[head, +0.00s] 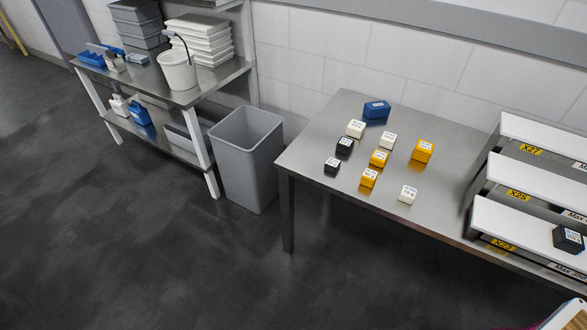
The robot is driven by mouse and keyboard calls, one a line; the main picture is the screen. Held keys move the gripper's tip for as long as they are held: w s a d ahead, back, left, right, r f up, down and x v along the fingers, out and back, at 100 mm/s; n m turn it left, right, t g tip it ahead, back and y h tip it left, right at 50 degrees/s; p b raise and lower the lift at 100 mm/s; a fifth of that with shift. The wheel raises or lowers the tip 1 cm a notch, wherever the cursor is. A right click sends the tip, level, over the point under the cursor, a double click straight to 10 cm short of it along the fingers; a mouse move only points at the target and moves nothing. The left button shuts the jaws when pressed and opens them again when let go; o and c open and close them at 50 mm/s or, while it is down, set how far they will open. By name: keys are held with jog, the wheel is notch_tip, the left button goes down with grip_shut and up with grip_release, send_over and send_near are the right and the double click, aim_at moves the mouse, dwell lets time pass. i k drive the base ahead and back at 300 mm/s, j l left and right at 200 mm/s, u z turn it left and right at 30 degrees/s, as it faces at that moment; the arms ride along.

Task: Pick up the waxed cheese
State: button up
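Several small labelled blocks stand on the steel table, and I cannot tell for sure which is the waxed cheese. The yellow-orange ones are a larger block (422,151), a middle block (379,158) and a front block (369,178). The black ones are a rear block (344,146) and a front block (332,166). The white or cream ones are a rear block (356,129), a middle block (387,141) and a front block (408,195). Another black block (568,239) sits on the rack at the right. The label text is too small to read. My gripper is not in view.
A blue box (376,110) stands at the back of the steel table (310,150). A stepped rack (530,183) stands at right. A grey bin (246,155) and a shelf bench (215,82) stand left. The dark floor (120,260) in front is clear.

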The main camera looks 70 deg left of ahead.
aim_at(332, 165)
jog(key=u, duration=2.3)
